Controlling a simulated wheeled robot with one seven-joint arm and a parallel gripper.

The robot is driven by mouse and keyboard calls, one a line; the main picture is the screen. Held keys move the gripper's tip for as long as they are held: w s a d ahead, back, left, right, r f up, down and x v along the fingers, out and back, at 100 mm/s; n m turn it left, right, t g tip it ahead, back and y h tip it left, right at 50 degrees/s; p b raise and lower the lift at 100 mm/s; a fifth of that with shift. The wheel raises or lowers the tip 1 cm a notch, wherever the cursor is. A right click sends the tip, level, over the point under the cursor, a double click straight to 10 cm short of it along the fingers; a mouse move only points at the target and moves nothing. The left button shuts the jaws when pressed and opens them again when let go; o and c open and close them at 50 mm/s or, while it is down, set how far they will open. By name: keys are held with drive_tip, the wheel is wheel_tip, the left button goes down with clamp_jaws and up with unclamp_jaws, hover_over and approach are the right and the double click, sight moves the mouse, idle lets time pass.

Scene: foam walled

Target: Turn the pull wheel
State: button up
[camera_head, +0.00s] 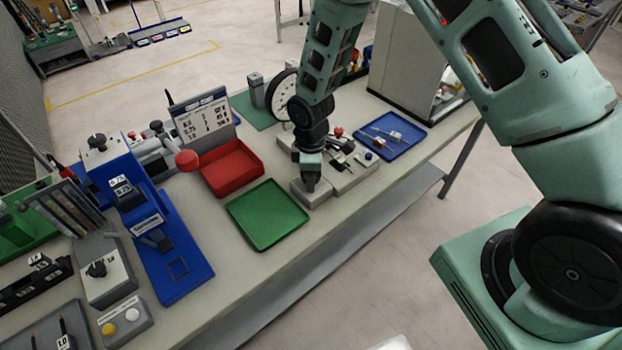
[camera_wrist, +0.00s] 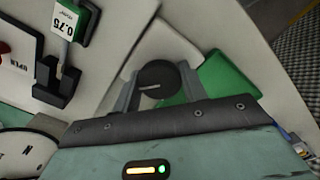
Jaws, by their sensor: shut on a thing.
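The pull wheel looks to be the round black knob (camera_wrist: 157,76) with a white line on its face, in the middle of the wrist view. It sits on a pale grey block (camera_head: 319,199) at the front of the bench. My gripper (camera_head: 310,184) points down over that block. In the wrist view my gripper (camera_wrist: 160,88) has one finger on each side of the knob and is shut on it. The white line lies nearly level in that picture. In the head view my gripper mostly hides the knob.
A green tray (camera_head: 267,215) lies just left of the block, with a red bin (camera_head: 231,168) behind it. A blue tray (camera_head: 393,137) with small parts is to the right. A round white dial (camera_head: 279,91) stands behind my arm. In the wrist view a black holder (camera_wrist: 55,85) is at left.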

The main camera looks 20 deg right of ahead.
drive_tip(key=m+b, duration=0.2)
drive_tip(key=m, duration=0.3)
drive_tip(key=shift+m, duration=0.3)
drive_tip(key=m+b, duration=0.1)
drive_tip(key=m, duration=0.4)
drive_tip(key=shift+b, duration=0.3)
drive_tip(key=o, duration=1)
drive_tip(key=shift+c, duration=0.2)
wheel_tip(320, 180, up, 18)
drive_tip(key=b, duration=0.3)
drive_tip(key=shift+f, duration=0.25)
